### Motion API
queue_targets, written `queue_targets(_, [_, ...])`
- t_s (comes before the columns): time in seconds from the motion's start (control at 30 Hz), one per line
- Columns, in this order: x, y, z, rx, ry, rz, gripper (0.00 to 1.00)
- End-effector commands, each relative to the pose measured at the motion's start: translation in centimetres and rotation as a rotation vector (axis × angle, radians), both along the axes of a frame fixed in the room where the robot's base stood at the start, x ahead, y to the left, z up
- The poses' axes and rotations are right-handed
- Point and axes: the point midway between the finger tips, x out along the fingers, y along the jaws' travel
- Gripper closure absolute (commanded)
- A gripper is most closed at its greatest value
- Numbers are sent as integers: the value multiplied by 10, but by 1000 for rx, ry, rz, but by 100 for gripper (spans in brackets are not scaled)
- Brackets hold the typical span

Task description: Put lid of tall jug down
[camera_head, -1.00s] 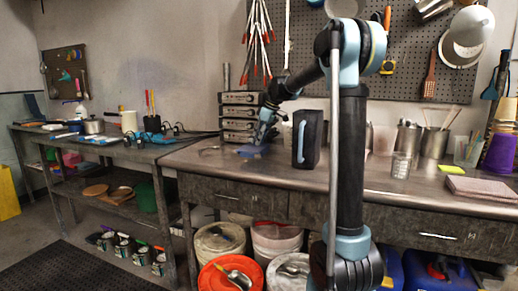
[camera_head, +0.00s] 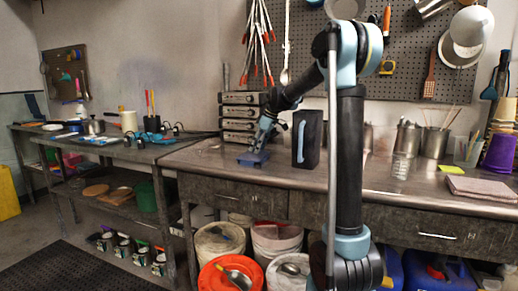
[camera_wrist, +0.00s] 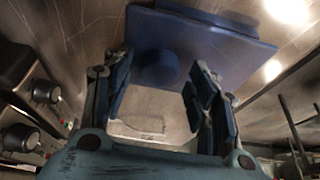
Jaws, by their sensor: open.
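The lid (camera_head: 253,160) is a flat dark blue plate with a round knob. It lies on the metal worktop, left of the tall jug (camera_head: 306,140), a dark box-shaped vessel with a light blue handle. In the wrist view the lid (camera_wrist: 225,48) fills the upper middle, its knob between my fingertips. My gripper (camera_head: 258,147) is just above the lid. In the wrist view my gripper (camera_wrist: 158,82) has its two fingers spread apart, one on each side of the knob, with visible gaps.
Stacked grey instrument boxes (camera_head: 239,120) stand behind the lid, close to my gripper. A clear glass (camera_head: 402,166) and metal canisters (camera_head: 407,138) stand to the right of the jug. The worktop's front edge (camera_head: 290,184) is clear, with buckets below it.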

Motion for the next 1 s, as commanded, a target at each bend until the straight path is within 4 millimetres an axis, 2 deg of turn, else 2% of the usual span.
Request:
queue_targets(0.23, [-2,-8,17,0,0,-1,47])
queue_targets(0.7, [-13,-39,95,0,0,-3,47])
queue_targets(1.0, [-15,-45,111,0,0,-3,47])
